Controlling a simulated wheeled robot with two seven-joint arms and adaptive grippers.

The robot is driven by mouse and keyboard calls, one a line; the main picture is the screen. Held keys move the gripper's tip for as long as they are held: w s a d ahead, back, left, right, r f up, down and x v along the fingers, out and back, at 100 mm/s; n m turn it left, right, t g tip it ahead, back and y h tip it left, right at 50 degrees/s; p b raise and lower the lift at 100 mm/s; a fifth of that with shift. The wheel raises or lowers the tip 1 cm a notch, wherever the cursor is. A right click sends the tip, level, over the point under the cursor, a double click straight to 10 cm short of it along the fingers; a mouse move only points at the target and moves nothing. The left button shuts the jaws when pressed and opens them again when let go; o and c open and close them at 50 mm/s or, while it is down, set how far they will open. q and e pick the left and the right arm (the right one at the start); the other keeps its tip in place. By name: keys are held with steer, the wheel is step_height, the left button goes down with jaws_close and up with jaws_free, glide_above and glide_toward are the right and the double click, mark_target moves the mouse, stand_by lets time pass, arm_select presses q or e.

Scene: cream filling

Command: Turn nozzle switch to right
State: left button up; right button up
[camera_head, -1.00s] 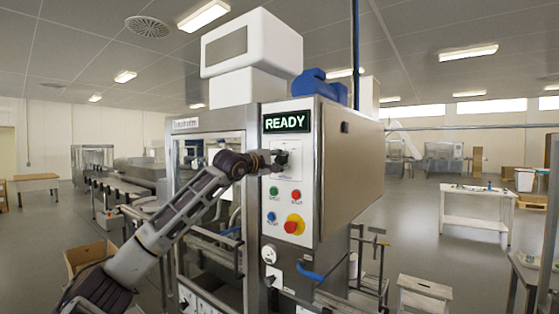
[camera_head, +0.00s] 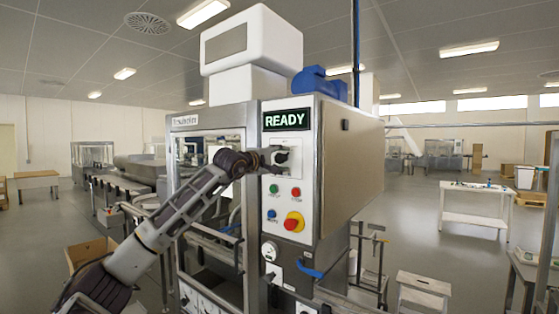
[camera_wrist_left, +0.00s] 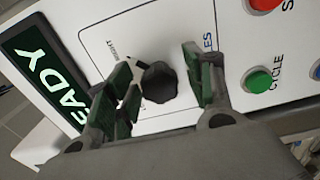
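The nozzle switch is a black knob (camera_wrist_left: 160,82) with a pale pointer, on a white panel below the READY display; the knob (camera_head: 282,157) is small and partly hidden by my gripper in the head view. My left gripper (camera_head: 273,157) reaches it from the left. In the left wrist view the gripper (camera_wrist_left: 158,88) is open, its two green-padded fingers on either side of the knob. A gap shows between the knob and the right-hand finger; the left-hand finger is close to the pointer, and I cannot tell whether they touch. My right gripper is not in view.
Below the switch are a green button (camera_head: 273,188), a red button (camera_head: 296,191), a blue button (camera_head: 272,215) and a red-and-yellow emergency stop (camera_head: 293,222). The machine's open frame stands left of the panel. A white table (camera_head: 478,190) stands far right.

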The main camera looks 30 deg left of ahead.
arm_select(q)
steer(key=s+a, duration=0.1)
steer(key=s, duration=1.1)
stand_by(1.0)
stand_by(0.5)
